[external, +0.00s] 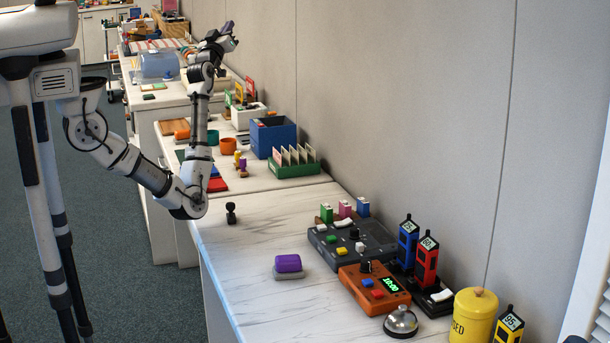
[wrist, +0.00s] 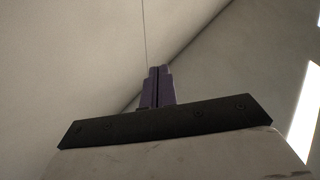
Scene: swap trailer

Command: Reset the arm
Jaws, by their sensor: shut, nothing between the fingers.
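My gripper (external: 230,34) is at the raised end of my arm in the external view, high above the back counters near the wall. In the wrist view my gripper (wrist: 160,72) shows its two purple fingers pressed together, shut with nothing between them. Behind the fingers are only plain pale surfaces with a thin dark seam and a bright strip at the right. The fingers touch no object that I can see.
The near counter holds a purple block (external: 288,263), an orange device (external: 374,289), a dark grey panel (external: 352,243), a bell (external: 400,321) and a yellow canister (external: 473,318). Further back stand a blue bin (external: 273,137) and a green rack (external: 293,168). The wall (external: 420,120) runs along the right.

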